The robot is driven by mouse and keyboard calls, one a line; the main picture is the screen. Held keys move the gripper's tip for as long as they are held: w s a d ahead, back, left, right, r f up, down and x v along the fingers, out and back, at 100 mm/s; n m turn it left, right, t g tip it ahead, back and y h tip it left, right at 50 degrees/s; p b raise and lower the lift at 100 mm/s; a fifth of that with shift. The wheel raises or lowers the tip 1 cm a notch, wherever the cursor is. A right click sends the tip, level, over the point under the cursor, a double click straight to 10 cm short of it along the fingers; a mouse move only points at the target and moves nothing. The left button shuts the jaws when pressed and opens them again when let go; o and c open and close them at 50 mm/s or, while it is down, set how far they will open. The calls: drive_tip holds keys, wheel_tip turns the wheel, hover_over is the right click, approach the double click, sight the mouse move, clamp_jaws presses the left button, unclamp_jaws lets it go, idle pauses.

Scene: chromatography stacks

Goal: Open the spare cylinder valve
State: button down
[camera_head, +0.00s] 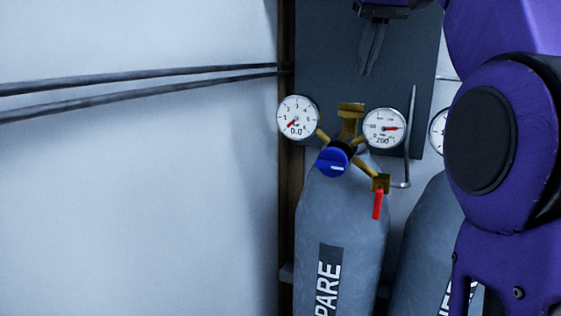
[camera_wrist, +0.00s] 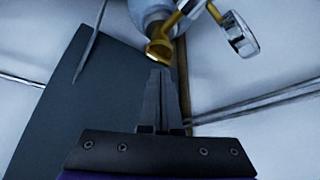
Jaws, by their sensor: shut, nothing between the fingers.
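The grey spare cylinder (camera_head: 345,240) stands upright in the head view, its label partly cut off by the lower edge. A brass valve body (camera_head: 350,118) is on top, with a blue knob (camera_head: 332,162) in front. A red lever (camera_head: 377,204) hangs down from a brass fitting at the right. The left gauge (camera_head: 298,117) shows 0.0; the right gauge (camera_head: 384,128) reads about 200. My gripper (camera_head: 366,72) is shut and empty, above the brass valve. In the wrist view, my gripper (camera_wrist: 161,72) points toward the brass top (camera_wrist: 159,49), apparently without touching it.
A second grey cylinder (camera_head: 425,245) with its own gauge (camera_head: 438,130) stands at the right, partly behind my purple arm. A dark panel (camera_head: 325,50) is behind. Two dark pipes (camera_head: 150,78) run along the white wall. A thin grey tube (camera_head: 411,130) rises beside the right gauge.

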wheel_tip(320, 180, down, 7)
drive_tip(key=b, duration=0.3)
drive_tip(key=shift+w+r+p, duration=0.1)
drive_tip(key=shift+w+p, duration=0.5)
idle(1.1)
drive_tip(key=shift+r+p, duration=0.1)
drive_tip(key=shift+p, duration=0.65)
drive_tip(key=shift+d, duration=0.15)
idle(0.4)
idle(0.4)
approach(357, 114)
drive_tip(key=shift+w, duration=1.15)
drive_tip(key=shift+r, duration=0.35)
